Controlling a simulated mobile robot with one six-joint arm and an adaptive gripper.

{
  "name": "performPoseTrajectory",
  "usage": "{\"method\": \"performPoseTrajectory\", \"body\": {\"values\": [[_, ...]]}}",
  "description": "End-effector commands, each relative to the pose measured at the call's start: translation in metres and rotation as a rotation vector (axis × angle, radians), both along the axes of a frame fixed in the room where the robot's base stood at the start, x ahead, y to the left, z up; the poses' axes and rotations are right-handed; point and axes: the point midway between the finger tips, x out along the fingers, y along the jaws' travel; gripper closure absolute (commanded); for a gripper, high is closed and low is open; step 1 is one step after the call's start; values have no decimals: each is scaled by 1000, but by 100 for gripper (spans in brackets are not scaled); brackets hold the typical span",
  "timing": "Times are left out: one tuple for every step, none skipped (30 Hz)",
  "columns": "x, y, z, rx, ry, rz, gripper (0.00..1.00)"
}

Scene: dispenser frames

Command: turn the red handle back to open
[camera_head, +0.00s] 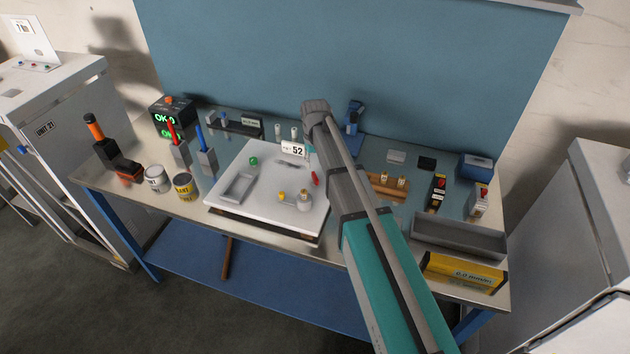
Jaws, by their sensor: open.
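A small red handle (315,178) shows on the right side of the white plate (222,204), close to the left side of my arm. It is too small to tell which way it is turned. The plate also carries a green knob (253,161), a grey recessed tray (237,188) and a metal fitting with a brass top (304,199). A sign reading 52 (293,150) stands at its back edge. My arm reaches over the bench, just right of the plate. My gripper's fingers do not show, and the arm hides part of the bench behind it.
At the left stand two cans (157,179), holders with a red-handled tool (172,130) and a blue-handled tool (200,137), and a dark box showing OK (170,115). At the right are a wooden block (384,186), a grey tray (458,238) and a yellow box (462,273).

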Motion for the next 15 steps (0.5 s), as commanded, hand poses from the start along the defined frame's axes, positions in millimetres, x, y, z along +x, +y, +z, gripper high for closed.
{"method": "performPoseTrajectory", "body": {"values": [[0,0,-8,0,0,0,49],[0,0,-10,0,0,0,49],[0,0,-13,0,0,0,49],[0,0,-15,0,0,0,49],[0,0,-18,0,0,0,49],[0,0,-21,0,0,0,49],[0,0,-23,0,0,0,49],[0,0,-25,0,0,0,49],[0,0,-28,0,0,0,49],[0,0,-30,0,0,0,49],[0,0,-33,0,0,0,49],[0,0,-36,0,0,0,49],[0,0,-38,0,0,0,49],[0,0,-40,0,0,0,49],[0,0,-43,0,0,0,49]]}}
